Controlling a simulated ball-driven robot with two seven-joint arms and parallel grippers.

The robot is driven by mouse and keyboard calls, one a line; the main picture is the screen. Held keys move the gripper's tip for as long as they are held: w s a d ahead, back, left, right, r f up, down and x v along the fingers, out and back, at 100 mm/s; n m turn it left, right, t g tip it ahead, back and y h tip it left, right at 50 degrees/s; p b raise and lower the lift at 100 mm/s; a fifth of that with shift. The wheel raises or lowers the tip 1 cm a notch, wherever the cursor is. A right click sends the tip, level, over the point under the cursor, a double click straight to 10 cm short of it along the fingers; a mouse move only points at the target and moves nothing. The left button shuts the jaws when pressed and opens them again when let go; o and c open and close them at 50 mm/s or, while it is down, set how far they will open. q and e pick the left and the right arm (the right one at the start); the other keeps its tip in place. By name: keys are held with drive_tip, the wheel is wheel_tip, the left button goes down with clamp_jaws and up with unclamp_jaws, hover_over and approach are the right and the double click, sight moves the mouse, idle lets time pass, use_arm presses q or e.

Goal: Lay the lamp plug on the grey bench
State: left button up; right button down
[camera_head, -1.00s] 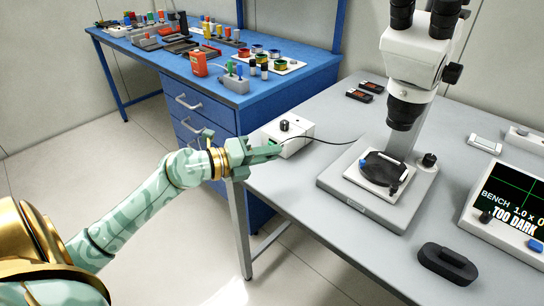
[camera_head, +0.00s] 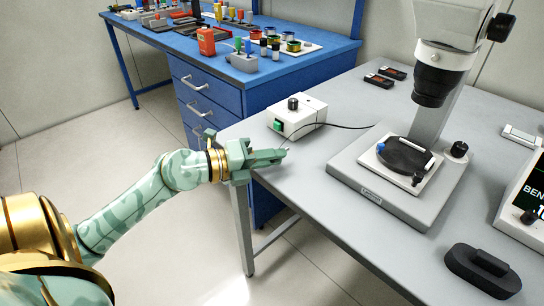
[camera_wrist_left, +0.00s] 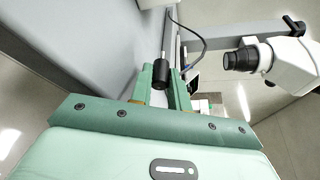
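The black lamp plug (camera_wrist_left: 162,74) shows in the left wrist view as a short cylinder with a thin shaft, between the two fingers of my left gripper (camera_wrist_left: 164,84), which look closed on it. In the head view my left gripper (camera_head: 284,155) is over the near left edge of the grey bench (camera_head: 300,178), just in front of the white lamp box (camera_head: 297,117). The plug is mostly hidden there by the fingers. A thin black cord (camera_head: 345,126) runs past the box toward the microscope base. My right gripper is not in view.
A black block (camera_head: 483,270) lies at the front right. A blue bench (camera_head: 240,90) with small parts is behind. Bare bench lies in front of the microscope base.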

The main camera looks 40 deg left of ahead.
use_arm(q)
drive_tip(key=o, duration=0.4)
drive_tip(key=shift+s+f, duration=0.1)
drive_tip(key=shift+f, duration=0.05)
drive_tip(key=shift+s, duration=0.2)
drive_tip(key=p+v, duration=0.2)
drive_tip(key=v, duration=0.6)
drive_tip(key=p+v, duration=0.2)
drive_tip(key=v, duration=0.6)
drive_tip(key=shift+w+r+p, duration=0.1)
drive_tip(key=shift+r+p, duration=0.15)
drive_tip(key=shift+p, duration=0.15)
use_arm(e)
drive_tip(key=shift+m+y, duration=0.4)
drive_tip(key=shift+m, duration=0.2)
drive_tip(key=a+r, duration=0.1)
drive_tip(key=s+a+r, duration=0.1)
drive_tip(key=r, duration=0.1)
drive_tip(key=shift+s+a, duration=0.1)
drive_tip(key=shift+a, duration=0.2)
use_arm(q)
drive_tip(key=shift+a, duration=0.1)
